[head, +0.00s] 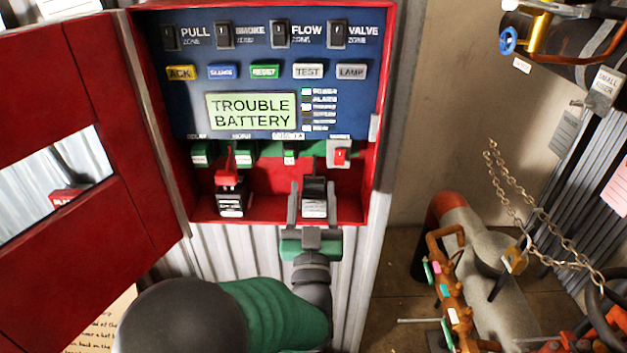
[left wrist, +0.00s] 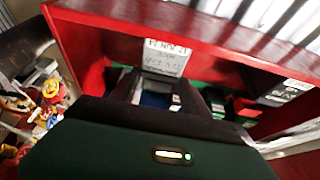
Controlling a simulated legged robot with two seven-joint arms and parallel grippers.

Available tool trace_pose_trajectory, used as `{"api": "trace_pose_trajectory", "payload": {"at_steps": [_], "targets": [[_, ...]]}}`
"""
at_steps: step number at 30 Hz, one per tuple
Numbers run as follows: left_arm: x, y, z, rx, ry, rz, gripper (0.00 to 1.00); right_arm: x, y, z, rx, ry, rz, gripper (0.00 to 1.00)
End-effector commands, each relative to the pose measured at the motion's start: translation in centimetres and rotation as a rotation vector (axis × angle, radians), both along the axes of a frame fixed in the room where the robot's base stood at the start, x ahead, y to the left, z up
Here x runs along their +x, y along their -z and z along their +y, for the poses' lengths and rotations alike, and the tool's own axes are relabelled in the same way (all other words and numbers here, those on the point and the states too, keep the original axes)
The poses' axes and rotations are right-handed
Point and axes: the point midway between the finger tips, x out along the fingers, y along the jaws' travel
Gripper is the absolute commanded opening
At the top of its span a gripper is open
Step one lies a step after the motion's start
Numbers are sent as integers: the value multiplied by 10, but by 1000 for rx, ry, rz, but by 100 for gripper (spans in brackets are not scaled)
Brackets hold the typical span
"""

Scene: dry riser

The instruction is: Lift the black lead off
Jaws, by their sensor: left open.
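The black lead (head: 315,187) stands on top of a small battery with a white label (head: 315,208), at the bottom of the red cabinet. My left gripper (head: 314,192) comes up from below with its two fingers apart, one on each side of the black lead. Whether the fingers touch it I cannot tell. In the left wrist view, the open jaws (left wrist: 158,92) face a white dated label (left wrist: 167,57); the lead is not clear there. A red lead (head: 227,165) sits on another battery to the left. My right gripper is not in view.
The red cabinet (head: 386,100) frames a blue panel whose display (head: 251,111) reads "TROUBLE BATTERY". A red switch (head: 340,156) is close above right of the gripper. The cabinet door (head: 60,260) hangs open at left. Pipes and a chain (head: 530,220) are at right.

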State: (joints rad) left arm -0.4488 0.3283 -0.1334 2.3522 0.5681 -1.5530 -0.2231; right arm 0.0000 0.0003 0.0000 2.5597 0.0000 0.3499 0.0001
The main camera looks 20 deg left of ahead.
Motion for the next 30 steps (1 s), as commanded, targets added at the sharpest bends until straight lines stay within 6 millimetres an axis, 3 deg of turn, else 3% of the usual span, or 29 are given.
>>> {"api": "trace_pose_trajectory", "payload": {"at_steps": [6, 18, 23, 24, 26, 30], "targets": [[1, 0, 0, 1, -1, 0, 51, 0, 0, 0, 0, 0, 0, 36], [2, 2, 0, -1, -1, 2, 0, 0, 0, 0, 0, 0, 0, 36], [2, 2, 1, -1, -2, 4, 0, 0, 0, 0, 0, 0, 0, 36], [2, 2, 1, 0, -3, 4, 48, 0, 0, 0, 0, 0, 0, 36], [2, 2, 1, 0, -3, 4, 54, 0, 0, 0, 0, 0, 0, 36], [2, 2, 1, 0, -2, 2, 54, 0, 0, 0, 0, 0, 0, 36]]}}
